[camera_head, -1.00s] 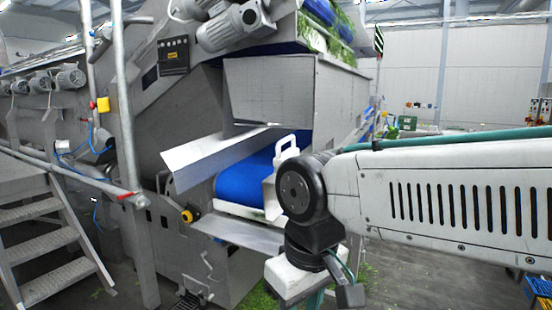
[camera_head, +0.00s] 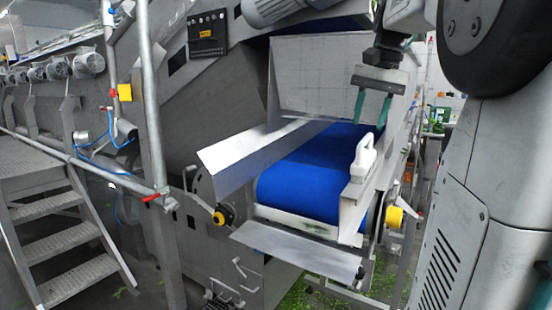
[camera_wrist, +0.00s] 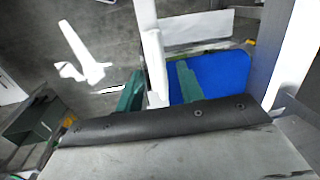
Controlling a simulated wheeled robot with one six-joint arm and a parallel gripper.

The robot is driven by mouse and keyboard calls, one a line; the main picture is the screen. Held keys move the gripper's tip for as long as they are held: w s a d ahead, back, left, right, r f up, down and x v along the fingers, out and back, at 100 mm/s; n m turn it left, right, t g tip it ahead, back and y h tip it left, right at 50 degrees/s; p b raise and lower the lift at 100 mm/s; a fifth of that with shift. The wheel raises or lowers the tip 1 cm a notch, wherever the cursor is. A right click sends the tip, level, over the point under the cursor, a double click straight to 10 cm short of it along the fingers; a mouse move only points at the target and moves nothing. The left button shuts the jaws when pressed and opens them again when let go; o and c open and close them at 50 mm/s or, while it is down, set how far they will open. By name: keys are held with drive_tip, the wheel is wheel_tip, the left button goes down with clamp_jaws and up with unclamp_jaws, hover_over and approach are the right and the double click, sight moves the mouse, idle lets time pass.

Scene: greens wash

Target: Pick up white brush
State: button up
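The white brush (camera_head: 364,158), with a loop-shaped handle, stands on the side rail at the right edge of the blue conveyor belt. My gripper (camera_head: 372,108) is above it in the head view, green fingers pointing down, spread and empty, with a visible gap to the brush. In the wrist view, my gripper (camera_wrist: 158,86) has its two green fingers apart. A white upright shape, which looks like the brush (camera_wrist: 154,60) on the rail, shows between them. Its lower part is hard to separate from the rail.
The blue belt (camera_head: 312,170) is left of the brush, with a slanted metal chute (camera_head: 250,155) beyond. A yellow knob (camera_head: 394,217) sits right of the rail. Metal stairs (camera_head: 60,228) and a railing stand at left. Green scraps (camera_head: 298,300) lie on the floor.

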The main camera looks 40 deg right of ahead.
sight(367, 137)
drive_tip(key=shift+m, duration=0.4)
drive_tip(key=f, duration=0.2)
drive_tip(key=w+d+f, duration=0.1)
drive_tip(key=f, duration=0.1)
drive_tip(key=w+d+f, duration=0.1)
drive_tip(key=f, duration=0.1)
drive_tip(key=shift+d+f, duration=0.15)
drive_tip(key=shift+d, duration=0.05)
clamp_jaws()
